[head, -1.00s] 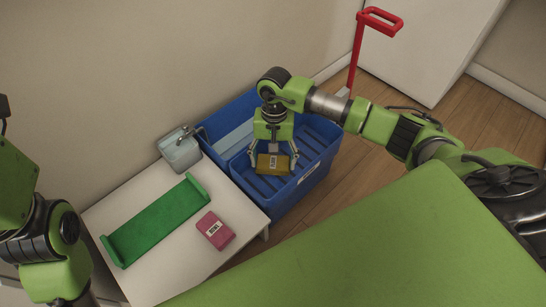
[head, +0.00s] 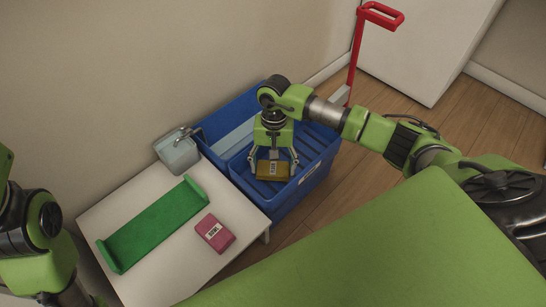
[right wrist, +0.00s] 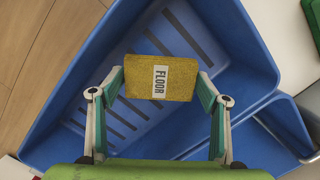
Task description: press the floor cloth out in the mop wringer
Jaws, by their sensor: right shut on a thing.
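The floor cloth (head: 268,173) is a yellow block with a white label; the label reads FLOOR in the right wrist view (right wrist: 143,76). My right gripper (head: 273,165) is shut on it, one finger at each side, and holds it over the slatted compartment of the blue mop wringer (head: 319,170). I cannot tell whether the cloth touches the slats (right wrist: 192,28). The wringer's red lever (head: 355,55) stands raised at its back right. My left arm shows at the left edge, but its gripper is out of view.
A white table (head: 182,268) stands left of the wringer. A wall runs behind.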

